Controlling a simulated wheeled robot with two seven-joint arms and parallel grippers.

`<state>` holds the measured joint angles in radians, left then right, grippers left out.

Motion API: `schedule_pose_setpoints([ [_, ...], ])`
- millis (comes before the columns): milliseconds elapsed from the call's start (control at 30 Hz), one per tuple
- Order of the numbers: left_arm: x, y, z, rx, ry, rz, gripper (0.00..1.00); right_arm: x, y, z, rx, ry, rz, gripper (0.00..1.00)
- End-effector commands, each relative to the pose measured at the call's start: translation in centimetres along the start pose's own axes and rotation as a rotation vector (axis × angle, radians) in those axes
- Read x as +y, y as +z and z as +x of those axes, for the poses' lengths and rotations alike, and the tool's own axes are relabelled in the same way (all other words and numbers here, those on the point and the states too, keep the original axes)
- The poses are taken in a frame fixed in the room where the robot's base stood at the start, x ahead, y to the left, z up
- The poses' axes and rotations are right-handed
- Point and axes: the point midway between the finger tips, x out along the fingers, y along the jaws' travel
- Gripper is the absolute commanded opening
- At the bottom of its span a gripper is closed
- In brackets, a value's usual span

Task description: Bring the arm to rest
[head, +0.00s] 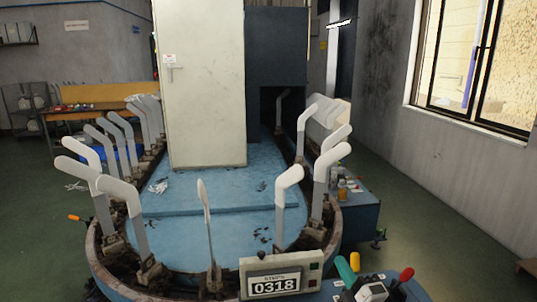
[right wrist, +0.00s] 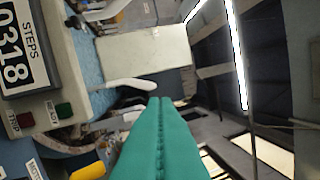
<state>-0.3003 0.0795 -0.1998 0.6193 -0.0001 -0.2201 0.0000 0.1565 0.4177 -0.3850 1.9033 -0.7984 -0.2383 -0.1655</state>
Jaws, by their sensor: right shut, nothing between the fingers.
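My right gripper (head: 345,270) shows at the bottom of the head view, just right of the counter box. Its teal fingers also fill the lower middle of the right wrist view (right wrist: 160,103), pressed together with nothing between them. In the head view they stand in front of the machine's near right edge, apart from the foot-shaped forms. The nearest form on that side (head: 289,175) is upright, pale on top and grey below. A pale form (right wrist: 130,84) shows beyond the fingertips in the wrist view. My left gripper is not in view.
Several upright forms ring the blue machine bed (head: 180,228). A counter box (head: 281,274) reading 0318 stands at the front and also shows in the wrist view (right wrist: 30,40). A red-tipped handle (head: 407,274) is at the lower right. A tall pale cabinet (head: 205,80) stands behind.

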Motion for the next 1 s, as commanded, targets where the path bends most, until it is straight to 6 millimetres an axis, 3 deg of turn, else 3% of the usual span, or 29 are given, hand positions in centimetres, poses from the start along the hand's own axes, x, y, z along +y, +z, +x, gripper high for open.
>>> schedule_pose_setpoints([
  [100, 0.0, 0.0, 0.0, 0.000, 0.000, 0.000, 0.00, 4.0, -3.0, -6.3, 0.334, 0.138, 0.353, 0.00],
  [200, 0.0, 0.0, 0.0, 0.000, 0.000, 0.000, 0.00, 7.8, -4.3, -12.7, 0.600, 0.288, 0.600, 0.00],
  [300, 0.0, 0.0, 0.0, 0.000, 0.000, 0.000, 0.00, 10.4, -4.1, -18.3, 0.793, 0.424, 0.764, 0.00],
  [400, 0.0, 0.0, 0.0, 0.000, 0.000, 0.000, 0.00, 12.0, -3.2, -22.6, 0.928, 0.533, 0.871, 0.00],
  [800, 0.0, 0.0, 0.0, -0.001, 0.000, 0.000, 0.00, 13.7, 1.2, -34.2, 1.256, 0.855, 1.094, 0.00],
  [900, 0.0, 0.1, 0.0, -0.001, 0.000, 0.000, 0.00, 13.9, 2.2, -36.2, 1.313, 0.920, 1.125, 0.00],
  [1000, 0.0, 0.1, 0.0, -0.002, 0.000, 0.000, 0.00, 16.6, 1.4, -35.8, 1.315, 0.923, 1.116, 0.00],
])
